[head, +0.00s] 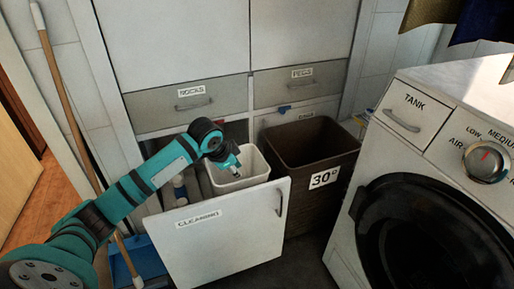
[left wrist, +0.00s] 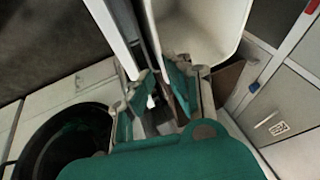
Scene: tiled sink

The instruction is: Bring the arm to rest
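My left arm, teal and black, comes in from the left in the head view. Its gripper (head: 235,174) points down over the white bin (head: 256,160) in the pulled-out drawer marked CLEANING (head: 235,232). In the left wrist view the two fingers of the gripper (left wrist: 160,98) stand apart with nothing seen held between them. The white bin (left wrist: 215,25) and the drawer's front panel edge (left wrist: 122,40) lie just beyond the fingertips. I cannot tell whether the fingers touch either one. My right gripper is in neither view.
A brown basket (head: 312,145) marked 30° stands right of the open drawer. A white washing machine (head: 385,165) with a dark round door fills the right. Closed drawers (head: 190,105) are behind. A wooden broom handle (head: 62,95) leans at the left, above a blue dustpan (head: 142,262).

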